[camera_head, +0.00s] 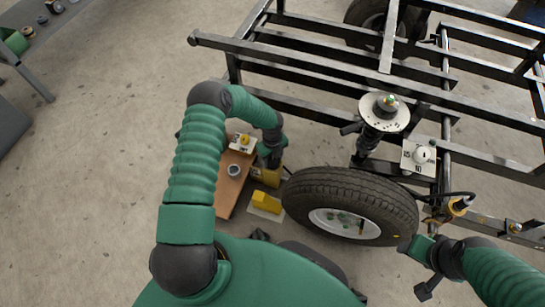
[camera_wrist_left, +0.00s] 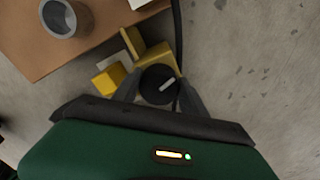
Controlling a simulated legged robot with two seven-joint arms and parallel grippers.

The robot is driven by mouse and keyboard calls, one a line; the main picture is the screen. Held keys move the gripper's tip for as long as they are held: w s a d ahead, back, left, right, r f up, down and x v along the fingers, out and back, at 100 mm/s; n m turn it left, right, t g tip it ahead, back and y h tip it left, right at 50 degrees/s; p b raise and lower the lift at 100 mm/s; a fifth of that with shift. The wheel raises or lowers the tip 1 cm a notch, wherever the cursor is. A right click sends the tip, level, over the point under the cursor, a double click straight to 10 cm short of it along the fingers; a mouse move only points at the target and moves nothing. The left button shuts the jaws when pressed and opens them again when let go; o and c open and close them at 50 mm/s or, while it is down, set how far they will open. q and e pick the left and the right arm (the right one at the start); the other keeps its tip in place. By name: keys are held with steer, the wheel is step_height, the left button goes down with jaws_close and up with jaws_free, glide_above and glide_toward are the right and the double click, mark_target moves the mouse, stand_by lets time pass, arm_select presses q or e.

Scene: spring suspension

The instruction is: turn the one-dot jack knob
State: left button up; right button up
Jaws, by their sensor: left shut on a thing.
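My left gripper (camera_head: 272,158) points down beside the yellow jack (camera_head: 266,177), left of the tyre. In the left wrist view its fingers (camera_wrist_left: 158,92) are shut on a round black knob (camera_wrist_left: 157,78) with a white pointer line. The knob sits beside the jack's yellow body (camera_wrist_left: 151,61). I cannot make out any dots on it. In the head view the gripper hides the knob. My right gripper (camera_head: 412,244) is right of the tyre, seen from above; I cannot tell whether its fingers are open.
A wheel (camera_head: 308,190) stands close right of the jack. A yellow block (camera_head: 266,202) lies in front. A brown board (camera_head: 230,186) carries a grey cup (camera_head: 234,170). A white panel (camera_head: 413,164) with a knob is on the black frame (camera_head: 320,71). A dark cable runs past the held knob.

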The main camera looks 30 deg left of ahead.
arm_select(q)
steer(key=n+p, duration=0.2)
steer(key=n, duration=0.1)
steer(key=shift+r+n, duration=0.15)
steer(key=shift+n, duration=0.15)
steer(key=n+p, duration=0.1)
steer(key=n, duration=0.2)
steer(key=shift+s+n, duration=0.1)
steer(key=shift+n, duration=0.3)
steer(key=n+p, duration=0.2)
steer(key=n, duration=0.2)
steer(key=shift+s+d, duration=0.1)
steer(key=n, duration=0.5)
steer(key=shift+d+p, duration=0.1)
steer(key=shift+p, duration=0.25)
steer(key=n, duration=0.4)
steer(key=shift+n+p, duration=0.3)
steer(key=n, duration=0.3)
steer(key=shift+d+n, duration=0.15)
steer(key=shift+n, duration=0.15)
steer(key=n, duration=0.4)
steer(key=shift+n, duration=1.7)
steer(key=shift+w, duration=0.2)
